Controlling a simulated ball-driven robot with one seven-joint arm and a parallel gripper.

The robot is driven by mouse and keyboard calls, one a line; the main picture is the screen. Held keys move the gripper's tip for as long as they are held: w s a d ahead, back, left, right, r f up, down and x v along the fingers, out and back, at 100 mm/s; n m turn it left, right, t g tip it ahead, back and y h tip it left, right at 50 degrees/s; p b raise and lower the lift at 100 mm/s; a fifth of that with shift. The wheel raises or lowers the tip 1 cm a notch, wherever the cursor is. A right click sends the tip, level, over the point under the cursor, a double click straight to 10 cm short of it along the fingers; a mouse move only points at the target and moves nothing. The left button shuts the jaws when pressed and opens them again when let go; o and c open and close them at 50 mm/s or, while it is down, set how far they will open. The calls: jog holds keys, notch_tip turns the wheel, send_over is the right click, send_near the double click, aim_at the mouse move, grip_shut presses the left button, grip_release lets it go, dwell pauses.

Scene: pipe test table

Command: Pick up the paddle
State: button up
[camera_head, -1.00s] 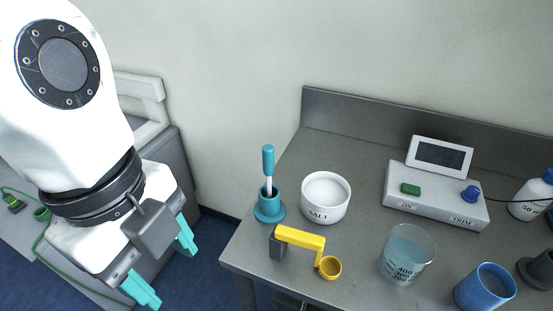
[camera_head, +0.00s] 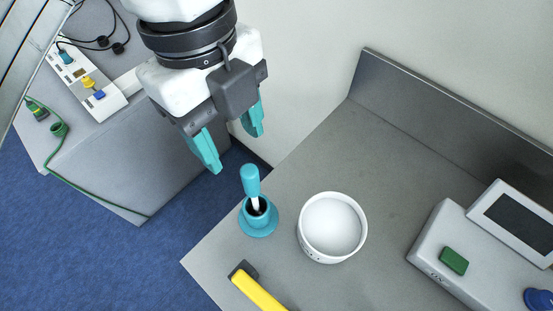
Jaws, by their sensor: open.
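The paddle (camera_head: 251,184) has a teal handle and a pale shaft. It stands nearly upright in a teal round holder (camera_head: 258,224) near the left edge of the grey table; its lower end is hidden inside the holder. My gripper (camera_head: 235,153) has two teal fingers spread apart with nothing between them. In the picture it sits just above and to the left of the paddle's handle, apart from it.
A white bowl of salt (camera_head: 332,228) stands right of the holder. A yellow-handled tool (camera_head: 258,291) lies in front. A control box (camera_head: 480,255) is at the right. A grey side cabinet (camera_head: 120,170) bears a power strip (camera_head: 85,78).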

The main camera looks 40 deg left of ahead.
aim_at(248, 169)
jog(key=shift+w+f, duration=0.2)
jog(key=shift+w, duration=0.1)
jog(key=f, duration=0.5)
jog(key=shift+w+d, duration=0.15)
jog(key=shift+d, duration=0.2)
jog(key=shift+d+f+p, duration=0.2)
jog(key=shift+f+p, duration=0.15)
jog(key=shift+f, duration=1)
jog(key=shift+d+f+p, duration=0.2)
jog(key=shift+f+p, duration=0.15)
jog(key=shift+f, duration=0.95)
grip_shut()
